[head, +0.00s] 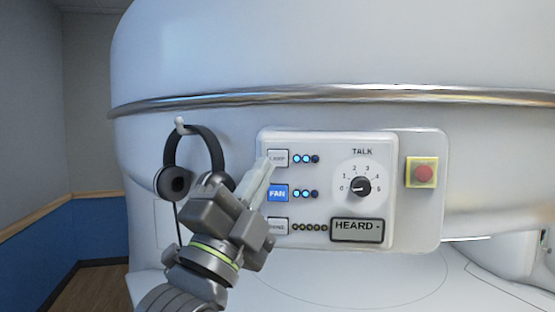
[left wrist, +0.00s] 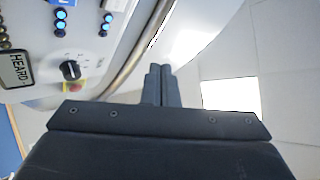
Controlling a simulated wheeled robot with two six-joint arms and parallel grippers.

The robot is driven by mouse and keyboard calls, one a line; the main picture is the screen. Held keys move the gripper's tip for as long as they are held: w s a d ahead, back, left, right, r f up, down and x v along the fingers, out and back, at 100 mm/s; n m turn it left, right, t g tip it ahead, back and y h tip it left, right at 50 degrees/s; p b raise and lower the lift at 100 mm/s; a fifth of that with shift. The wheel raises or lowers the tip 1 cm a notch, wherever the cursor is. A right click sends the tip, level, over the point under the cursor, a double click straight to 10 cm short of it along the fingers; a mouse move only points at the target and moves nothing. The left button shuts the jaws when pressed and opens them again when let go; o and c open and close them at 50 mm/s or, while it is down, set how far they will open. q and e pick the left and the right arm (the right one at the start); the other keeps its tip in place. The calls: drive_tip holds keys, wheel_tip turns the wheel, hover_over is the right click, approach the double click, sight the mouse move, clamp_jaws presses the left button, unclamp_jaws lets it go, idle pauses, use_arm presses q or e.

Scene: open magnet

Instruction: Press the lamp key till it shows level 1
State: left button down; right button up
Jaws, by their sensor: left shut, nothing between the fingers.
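The lamp key (head: 278,158) is a pale square key at the top left of the white control panel (head: 330,142). In the row of lamp lights (head: 306,159) beside it, two glow blue and the third is dark. My left gripper (head: 268,167) is shut and empty, its tips at the key's lower left edge in the head view; I cannot tell whether they touch it. In the left wrist view the shut fingers (left wrist: 161,85) point past the panel, and the lamp key is not visible there. My right gripper is not in view.
Below sit a lit blue FAN key (head: 277,193) with two of its three lights lit, and another key (head: 278,226). Right of them are the TALK dial (head: 360,187), a HEARD display (head: 357,230) and a red button (head: 424,173). Headphones (head: 174,182) hang left of the panel.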

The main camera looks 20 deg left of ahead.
use_arm(q)
approach(280, 151)
drive_tip(key=shift+s+d+r+b+x, duration=0.1)
drive_tip(key=shift+s+x, duration=0.05)
drive_tip(key=shift+x, duration=0.7)
drive_tip(key=shift+s+d+r+b+x, duration=0.1)
drive_tip(key=shift+r+x, duration=0.05)
drive_tip(key=shift+x, duration=0.7)
drive_tip(key=shift+s+r+b+x, duration=0.1)
drive_tip(key=shift+s+x, duration=0.05)
drive_tip(key=shift+x, duration=0.7)
drive_tip(key=shift+w, duration=0.4)
drive_tip(key=shift+w+a, duration=0.1)
drive_tip(key=shift+w, duration=0.35)
idle(0.7)
drive_tip(key=shift+s, duration=0.8)
drive_tip(key=shift+s+d, duration=0.25)
drive_tip(key=shift+s, duration=1)
drive_tip(key=shift+s+d, duration=0.2)
drive_tip(key=shift+s, duration=1.05)
